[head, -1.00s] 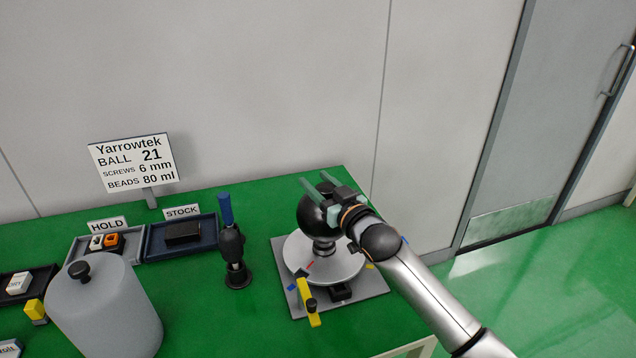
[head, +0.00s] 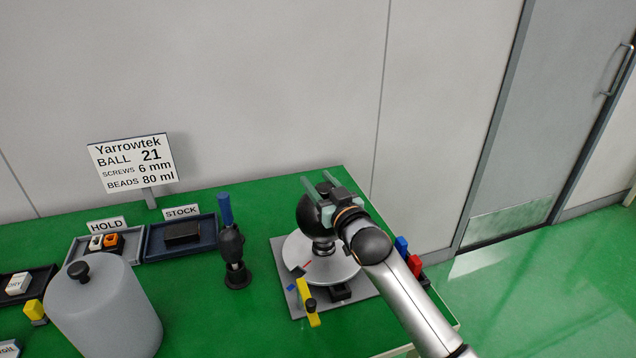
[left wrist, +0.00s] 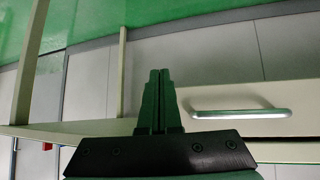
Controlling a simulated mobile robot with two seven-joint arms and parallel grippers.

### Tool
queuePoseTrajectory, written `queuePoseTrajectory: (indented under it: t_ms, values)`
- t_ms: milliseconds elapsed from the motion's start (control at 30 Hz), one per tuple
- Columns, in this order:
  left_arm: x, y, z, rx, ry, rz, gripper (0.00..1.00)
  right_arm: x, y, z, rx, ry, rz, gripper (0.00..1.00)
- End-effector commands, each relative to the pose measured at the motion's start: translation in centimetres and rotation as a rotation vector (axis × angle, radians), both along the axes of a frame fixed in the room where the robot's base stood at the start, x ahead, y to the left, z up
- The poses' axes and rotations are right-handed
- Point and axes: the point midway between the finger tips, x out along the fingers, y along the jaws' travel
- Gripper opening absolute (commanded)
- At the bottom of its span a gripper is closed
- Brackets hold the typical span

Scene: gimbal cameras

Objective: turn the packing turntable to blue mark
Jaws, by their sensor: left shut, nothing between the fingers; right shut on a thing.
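The packing turntable is a pale round disc (head: 343,268) on a grey square base plate (head: 281,252) at the right of the green table. A black ball-shaped piece (head: 309,214) stands upright on the disc. A small blue mark (head: 291,287) shows by the disc's front left edge, and a short red line (head: 307,264) shows farther in. My right gripper (head: 319,186) is shut at the top of the black piece; its own wrist partly hides the contact. My left gripper (left wrist: 160,75) is shut and empty in the left wrist view, before a pale drawer front.
A yellow lever with a black knob (head: 310,305) stands at the plate's front. A black stand with a blue top (head: 231,245) is left of the turntable. A grey lidded canister (head: 105,315) and trays stand farther left. Blue and red blocks (head: 414,264) lie beside my right forearm.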

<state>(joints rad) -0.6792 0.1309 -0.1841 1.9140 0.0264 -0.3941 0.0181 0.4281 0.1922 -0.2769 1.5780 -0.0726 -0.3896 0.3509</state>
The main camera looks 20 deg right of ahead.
Motion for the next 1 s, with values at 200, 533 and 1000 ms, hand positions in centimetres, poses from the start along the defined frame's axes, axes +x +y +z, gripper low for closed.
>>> queuePoseTrajectory:
  t_ms: [200, 533, 1000]
  values:
    - [0.00, 0.01, -0.01, 0.000, 0.000, 0.000, 0.00, -0.04, -0.06, 0.08, 0.001, -0.001, -0.023, 0.00]
    - [-0.01, 0.01, 0.01, 0.000, 0.000, 0.000, 0.00, -0.04, -0.09, 0.05, 0.001, 0.001, -0.022, 0.65]
    - [0.01, 0.01, 0.01, 0.000, 0.000, 0.000, 0.00, -0.29, -0.16, 0.00, 0.001, 0.001, -0.023, 0.81]
